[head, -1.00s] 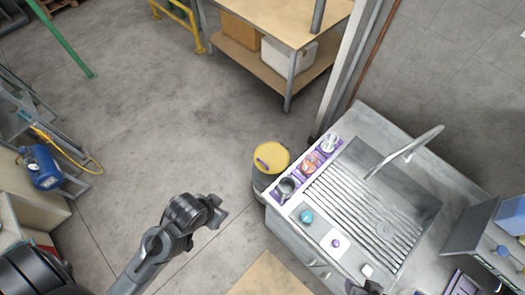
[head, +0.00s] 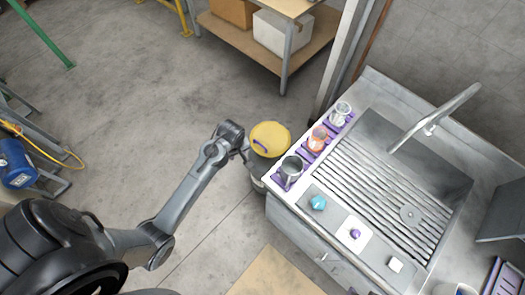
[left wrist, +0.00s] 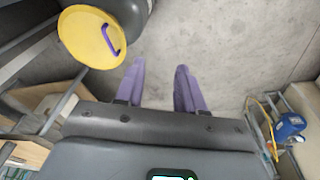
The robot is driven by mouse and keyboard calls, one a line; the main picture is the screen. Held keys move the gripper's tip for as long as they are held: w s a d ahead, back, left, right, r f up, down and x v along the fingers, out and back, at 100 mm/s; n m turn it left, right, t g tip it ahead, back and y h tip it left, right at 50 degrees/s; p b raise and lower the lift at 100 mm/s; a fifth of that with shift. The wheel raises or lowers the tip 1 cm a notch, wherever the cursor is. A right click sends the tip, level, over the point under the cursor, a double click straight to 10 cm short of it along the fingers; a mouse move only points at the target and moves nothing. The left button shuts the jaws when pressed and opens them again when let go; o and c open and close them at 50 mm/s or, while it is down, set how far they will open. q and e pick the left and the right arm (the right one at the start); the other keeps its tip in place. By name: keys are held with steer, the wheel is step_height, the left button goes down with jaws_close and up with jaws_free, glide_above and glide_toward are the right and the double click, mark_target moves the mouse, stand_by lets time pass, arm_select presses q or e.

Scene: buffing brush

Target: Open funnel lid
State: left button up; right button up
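The yellow round lid (head: 271,139) with a purple handle (head: 261,146) sits on a dark grey bin on the floor, left of the sink counter. My left gripper (head: 250,160) is beside the lid's left edge in the head view, and its fingers are hard to make out there. In the left wrist view the purple fingers (left wrist: 160,67) are apart with nothing between them. The lid (left wrist: 85,40) and its handle (left wrist: 112,38) show at upper left there, off to the side of the fingers. My right gripper is not in view.
The metal sink counter (head: 360,75) stands right of the bin. Along its left edge are a grey mug (head: 291,168), an orange-filled cup (head: 319,138) and a clear glass (head: 342,110) on purple holders. Open concrete floor lies left of the bin.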

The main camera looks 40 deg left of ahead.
arm_select(q)
steer(key=w+a+f+n+b, duration=0.2)
steer(key=w+f+b, duration=0.3)
steer(key=w+f, duration=0.1)
steer(key=n+t+h+b, duration=0.1)
steer(key=n+b, duration=0.1)
steer(key=b, duration=0.5)
glide_toward(260, 144)
steer(key=f+b, duration=0.1)
steer(key=f, duration=0.1)
steer(key=w+f+b, duration=0.1)
steer(key=f, duration=0.2)
steer(key=f+b, duration=0.1)
steer(key=f, duration=0.1)
steer(key=shift+w+f, duration=0.15)
steer(key=shift+f, duration=0.15)
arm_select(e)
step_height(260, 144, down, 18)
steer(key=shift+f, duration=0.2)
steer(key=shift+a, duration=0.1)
arm_select(q)
jaws_close()
